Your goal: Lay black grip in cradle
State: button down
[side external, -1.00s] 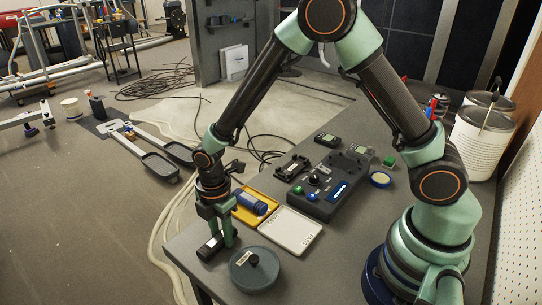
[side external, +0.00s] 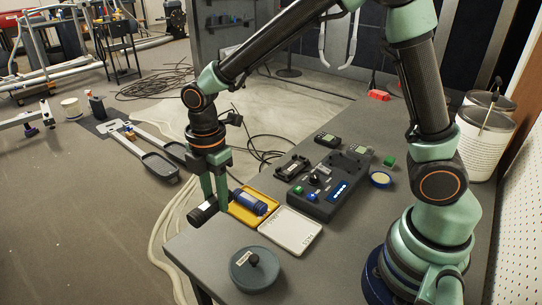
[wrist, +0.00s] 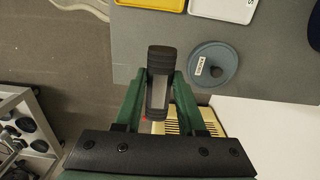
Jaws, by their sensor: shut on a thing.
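The black grip (side external: 203,213), a dark cylinder with a pale band, is held in my gripper (side external: 214,198) above the bench's left edge. In the wrist view the black grip (wrist: 160,62) lies lengthwise between the two green fingers of my gripper (wrist: 160,88), which are shut on it. A small black holder (side external: 292,167) with a cradle-like top stands on the bench, to the right of and behind my gripper. It looks empty, and I cannot tell for sure that it is the cradle.
A yellow tray (side external: 238,214) holds a blue cylinder (side external: 249,201). Beside it are a white tray (side external: 290,236), a round grey lidded disc (side external: 254,275) and a black control box (side external: 330,190).

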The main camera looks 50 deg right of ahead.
notch_tip(320, 180, up, 8)
jog(key=shift+w+d+r, duration=0.15)
jog(key=shift+w+d, duration=0.05)
jog(key=shift+d, duration=0.1)
jog(key=w+d+f, duration=0.3)
jog(key=w+d, duration=0.1)
jog(key=d, duration=0.6)
send_near(295, 165)
jog(key=shift+f, duration=2.7)
jog(key=shift+f, duration=0.5)
jog(key=shift+c, duration=2.1)
grip_release()
